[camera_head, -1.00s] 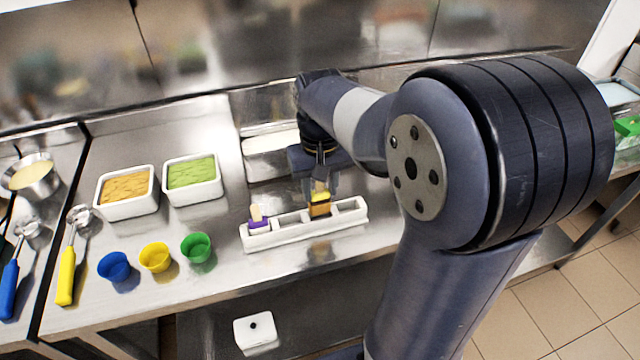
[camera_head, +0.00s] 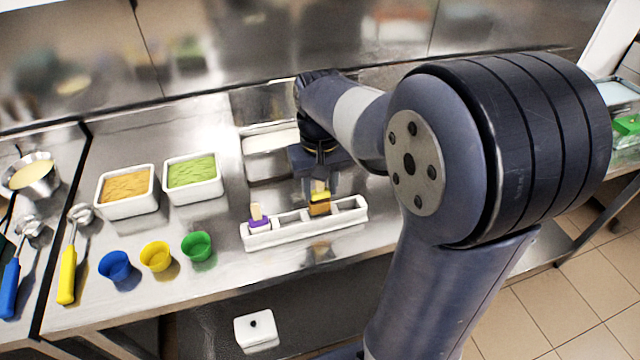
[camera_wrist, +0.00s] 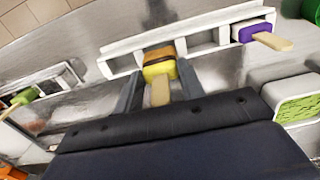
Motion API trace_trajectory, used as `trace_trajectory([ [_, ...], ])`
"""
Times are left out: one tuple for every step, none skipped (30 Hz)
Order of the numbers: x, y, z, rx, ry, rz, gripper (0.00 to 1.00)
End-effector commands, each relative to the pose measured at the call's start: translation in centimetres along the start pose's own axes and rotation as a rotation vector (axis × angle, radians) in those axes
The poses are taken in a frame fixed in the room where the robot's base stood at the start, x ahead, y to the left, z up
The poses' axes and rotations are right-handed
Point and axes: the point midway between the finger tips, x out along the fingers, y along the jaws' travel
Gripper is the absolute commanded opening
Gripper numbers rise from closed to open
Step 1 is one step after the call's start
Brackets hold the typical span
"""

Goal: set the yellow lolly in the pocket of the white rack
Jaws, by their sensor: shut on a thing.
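The white rack (camera_head: 300,236) is a long strip of pockets on the steel counter; it also shows in the wrist view (camera_wrist: 118,62). The yellow lolly (camera_head: 320,197), with a brown-orange band and a wooden stick, is upright at a middle pocket. In the wrist view the yellow lolly (camera_wrist: 159,69) lies between my two fingers. My gripper (camera_wrist: 158,88) is shut on it, from above in the head view (camera_head: 321,180). The lolly's lower end overlaps the rack; how deep it sits I cannot tell. A purple lolly (camera_head: 258,220) stands in the left end pocket.
White tubs of orange (camera_head: 125,187) and green (camera_head: 192,172) mix stand left of the rack. Blue (camera_head: 115,266), yellow (camera_head: 155,257) and green (camera_head: 197,247) cups stand in front of them. An open steel well lies behind the rack. The right end pocket (camera_head: 347,206) looks empty.

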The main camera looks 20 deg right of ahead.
Motion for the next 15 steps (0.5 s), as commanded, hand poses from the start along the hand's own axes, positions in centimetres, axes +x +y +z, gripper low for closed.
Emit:
trace_trajectory([
  [-0.01, 0.0, -0.01, 0.0, 0.0, 0.0, 0.17],
  [0.01, 0.0, 0.0, 0.0, 0.0, 0.0, 0.17],
  [0.03, 0.0, -0.01, 0.0, 0.0, 0.0, 0.17],
  [0.06, 0.0, 0.0, 0.0, 0.0, 0.0, 0.17],
  [0.11, 0.0, 0.0, 0.0, 0.0, 0.0, 0.17],
  [0.17, 0.0, 0.0, 0.0, 0.0, 0.0, 0.17],
  [0.23, 0.0, 0.0, 0.0, 0.0, 0.0, 0.17],
  [0.29, 0.0, 0.0, 0.0, 0.0, 0.0, 0.17],
  [0.38, 0.0, 0.0, 0.0, 0.0, 0.0, 0.17],
  [0.45, 0.0, 0.0, 0.0, 0.0, 0.0, 0.17],
  [0.51, 0.0, 0.0, 0.0, 0.0, 0.0, 0.17],
  [0.6, 0.0, 0.0, 0.0, 0.0, 0.0, 0.17],
  [0.66, 0.0, 0.0, 0.0, 0.0, 0.0, 0.17],
  [0.72, 0.0, 0.0, 0.0, 0.0, 0.0, 0.17],
  [0.8, 0.0, 0.0, 0.0, 0.0, 0.0, 0.17],
])
